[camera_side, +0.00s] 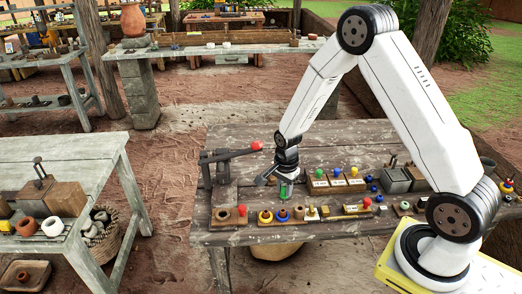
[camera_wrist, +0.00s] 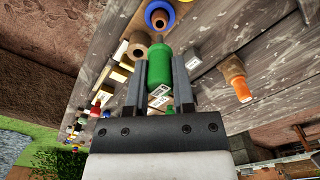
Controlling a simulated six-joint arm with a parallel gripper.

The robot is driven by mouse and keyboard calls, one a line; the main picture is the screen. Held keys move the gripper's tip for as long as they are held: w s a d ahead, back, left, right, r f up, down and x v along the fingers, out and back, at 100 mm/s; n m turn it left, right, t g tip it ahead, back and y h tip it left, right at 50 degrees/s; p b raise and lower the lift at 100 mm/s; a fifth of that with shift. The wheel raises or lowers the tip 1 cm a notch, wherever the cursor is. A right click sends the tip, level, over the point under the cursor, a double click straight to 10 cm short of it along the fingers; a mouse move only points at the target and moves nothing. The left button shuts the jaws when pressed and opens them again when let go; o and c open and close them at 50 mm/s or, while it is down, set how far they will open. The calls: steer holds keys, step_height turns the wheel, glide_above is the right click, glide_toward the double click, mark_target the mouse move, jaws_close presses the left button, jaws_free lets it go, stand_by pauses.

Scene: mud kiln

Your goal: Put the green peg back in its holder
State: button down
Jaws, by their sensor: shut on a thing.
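My gripper (camera_side: 285,177) is shut on the green peg (camera_side: 284,191), above the dark wooden table (camera_side: 235,182). In the wrist view the green peg (camera_wrist: 159,66) sits between the two fingers of my gripper (camera_wrist: 158,84), with a small white label near its lower end. A brown ring-shaped piece (camera_wrist: 140,43) and a blue ring (camera_wrist: 157,15) with an orange-brown middle lie just beyond the peg. I cannot tell for sure which piece is the peg's holder. The peg appears apart from the pieces below it.
A row of pieces on wooden bases runs along the front edge, with a brown block (camera_side: 228,216) at its left end. Labelled blocks (camera_side: 337,184) with coloured knobs stand behind. A dark lever press (camera_side: 222,160) with a red knob is close left of my gripper.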

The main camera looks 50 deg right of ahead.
steer(key=shift+d, duration=0.1)
steer(key=s+d+r, duration=0.3)
steer(key=shift+s+d+r, duration=0.35)
steer(key=shift+s+r, duration=0.05)
steer(key=shift+f, duration=0.25)
glide_above(295, 216)
steer(key=d, duration=0.2)
steer(key=shift+s+a+f, duration=0.1)
steer(key=shift+f, duration=1)
steer(key=shift+s+f, duration=0.1)
steer(key=shift+f, duration=0.95)
steer(key=shift+f, duration=2.25)
stand_by(2.2)
